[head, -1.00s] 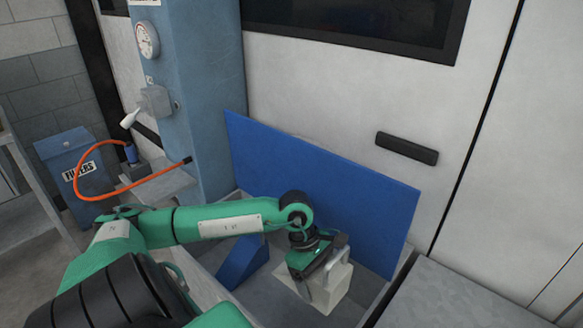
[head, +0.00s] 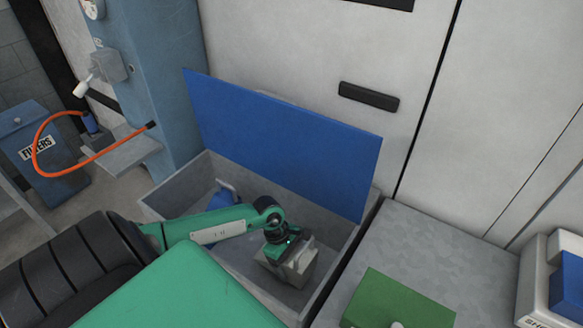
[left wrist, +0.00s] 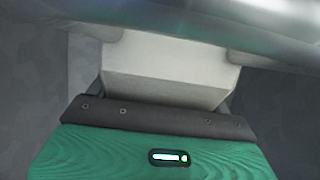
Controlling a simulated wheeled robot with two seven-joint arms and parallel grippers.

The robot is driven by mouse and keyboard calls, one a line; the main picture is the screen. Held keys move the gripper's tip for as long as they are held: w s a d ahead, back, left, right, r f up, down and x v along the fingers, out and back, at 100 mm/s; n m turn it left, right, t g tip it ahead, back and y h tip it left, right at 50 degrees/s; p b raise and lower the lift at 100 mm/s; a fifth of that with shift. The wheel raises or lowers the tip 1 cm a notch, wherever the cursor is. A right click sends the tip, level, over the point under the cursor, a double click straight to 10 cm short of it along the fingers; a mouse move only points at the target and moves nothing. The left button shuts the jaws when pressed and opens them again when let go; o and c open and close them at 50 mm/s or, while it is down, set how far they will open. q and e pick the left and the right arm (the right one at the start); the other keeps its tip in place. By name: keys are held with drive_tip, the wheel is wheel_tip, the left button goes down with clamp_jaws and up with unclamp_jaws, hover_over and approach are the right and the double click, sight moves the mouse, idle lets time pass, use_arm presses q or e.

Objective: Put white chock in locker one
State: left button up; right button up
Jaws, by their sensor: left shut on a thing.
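The white chock (head: 303,268) is inside an open grey locker (head: 172,192) with a raised blue lid (head: 285,140), towards its right end. My left gripper (head: 290,258) reaches down into the locker and is shut on the chock. The chock's pale block also fills the middle of the left wrist view (left wrist: 170,75), just beyond my green gripper body. I cannot tell whether the chock touches the floor. No locker number is readable. My right gripper is not in view.
A blue chock (head: 222,198) lies in the left part of the locker, partly behind my arm. A grey surface (head: 430,255) right of the locker bears a green box (head: 395,300). A blue pillar and filters bin (head: 45,150) stand left.

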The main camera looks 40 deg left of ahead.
use_arm(q)
wheel_tip(320, 180, down, 3)
drive_tip(key=shift+f, duration=0.15)
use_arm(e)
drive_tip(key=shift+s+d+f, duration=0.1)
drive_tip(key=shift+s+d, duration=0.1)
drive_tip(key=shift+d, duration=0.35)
